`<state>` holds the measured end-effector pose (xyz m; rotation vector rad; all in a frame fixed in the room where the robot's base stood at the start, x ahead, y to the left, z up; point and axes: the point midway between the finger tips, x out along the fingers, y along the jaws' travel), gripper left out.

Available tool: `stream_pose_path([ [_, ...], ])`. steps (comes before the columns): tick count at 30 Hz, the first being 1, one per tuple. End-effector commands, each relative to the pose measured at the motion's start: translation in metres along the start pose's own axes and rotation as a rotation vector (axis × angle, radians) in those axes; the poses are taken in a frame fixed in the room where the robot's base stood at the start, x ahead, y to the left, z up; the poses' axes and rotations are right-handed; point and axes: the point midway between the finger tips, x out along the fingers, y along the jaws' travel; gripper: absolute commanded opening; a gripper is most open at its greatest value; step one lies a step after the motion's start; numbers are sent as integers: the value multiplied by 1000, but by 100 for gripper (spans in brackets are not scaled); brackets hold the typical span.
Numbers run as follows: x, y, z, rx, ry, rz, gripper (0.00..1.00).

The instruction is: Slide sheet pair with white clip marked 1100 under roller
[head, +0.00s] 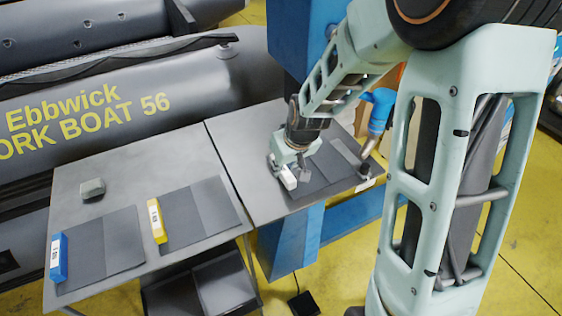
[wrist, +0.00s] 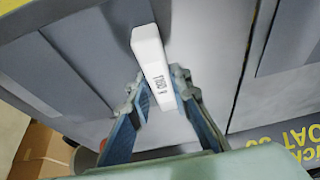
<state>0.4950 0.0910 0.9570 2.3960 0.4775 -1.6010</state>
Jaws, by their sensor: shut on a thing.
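My gripper (head: 288,172) is shut on the white clip (head: 288,182), at the left edge of a dark grey sheet pair (head: 316,180) on the right table. In the wrist view the white clip (wrist: 152,56) sits between the two blue-grey fingers of my gripper (wrist: 160,95). Its printed mark is small and turned, hard to read. The sheets reach right from the clip toward a small grey cylindrical part (head: 369,164) at the table's right end, which may be the roller. My wrist hides part of the sheets.
The left table (head: 190,247) holds a sheet pair with a blue clip (head: 58,257), another with a yellow clip (head: 157,222), and a grey block (head: 92,188). A blue machine column (head: 290,40) stands behind the right table. A grey inflatable boat (head: 150,95) lies behind the tables.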

Motion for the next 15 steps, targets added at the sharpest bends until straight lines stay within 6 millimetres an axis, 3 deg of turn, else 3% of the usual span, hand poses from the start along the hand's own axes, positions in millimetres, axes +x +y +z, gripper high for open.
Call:
stream_pose_path([
  [8, 5, 0, 2, -1, 1, 0, 0],
  [15, 10, 0, -10, -2, 1, -1, 0],
])
